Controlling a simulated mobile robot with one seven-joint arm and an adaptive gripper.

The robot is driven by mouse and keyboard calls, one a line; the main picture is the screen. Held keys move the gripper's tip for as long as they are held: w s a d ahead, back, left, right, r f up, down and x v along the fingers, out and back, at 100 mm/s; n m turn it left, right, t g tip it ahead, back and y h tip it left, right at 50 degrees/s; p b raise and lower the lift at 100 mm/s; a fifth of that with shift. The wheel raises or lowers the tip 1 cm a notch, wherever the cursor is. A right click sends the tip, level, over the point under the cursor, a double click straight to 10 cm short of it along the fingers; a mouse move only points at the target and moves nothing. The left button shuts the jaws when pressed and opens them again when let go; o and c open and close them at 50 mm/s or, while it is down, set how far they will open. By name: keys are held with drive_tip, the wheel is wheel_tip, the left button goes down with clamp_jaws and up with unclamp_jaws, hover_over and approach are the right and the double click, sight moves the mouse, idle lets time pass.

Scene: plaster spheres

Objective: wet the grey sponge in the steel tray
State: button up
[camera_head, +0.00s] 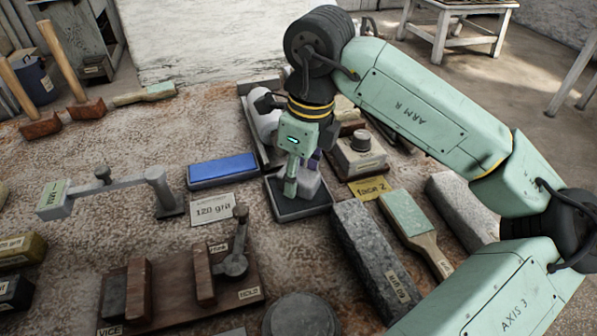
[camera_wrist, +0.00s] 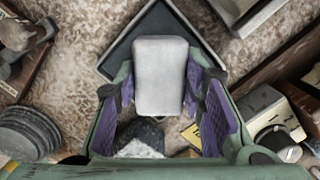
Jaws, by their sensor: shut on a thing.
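The grey sponge (camera_head: 311,183) is a pale block between the purple-padded fingers of my gripper (camera_head: 299,178). My gripper is shut on it and points down. In the wrist view the sponge (camera_wrist: 160,78) stands out between both fingers. Below it is a small dark square tray (camera_head: 302,210) with a raised rim, which also shows in the wrist view (camera_wrist: 122,52). I cannot tell whether the sponge touches its floor, or whether it holds water. A longer grey tray (camera_head: 246,110) lies behind, partly hidden by my arm.
A blue block (camera_head: 222,169) lies left of the dark tray. A long grey stone (camera_head: 372,250) is close at its front right, and a block with a knob (camera_head: 360,155) stands at right. A wooden vice (camera_head: 170,285) is in front. The bench is crowded.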

drive_tip(key=shift+f+b, duration=0.5)
drive_tip(key=shift+b, duration=0.25)
idle(1.9)
drive_tip(key=shift+r, duration=0.1)
drive_tip(key=shift+r+p, duration=1.85)
drive_tip(key=shift+r, duration=1.6)
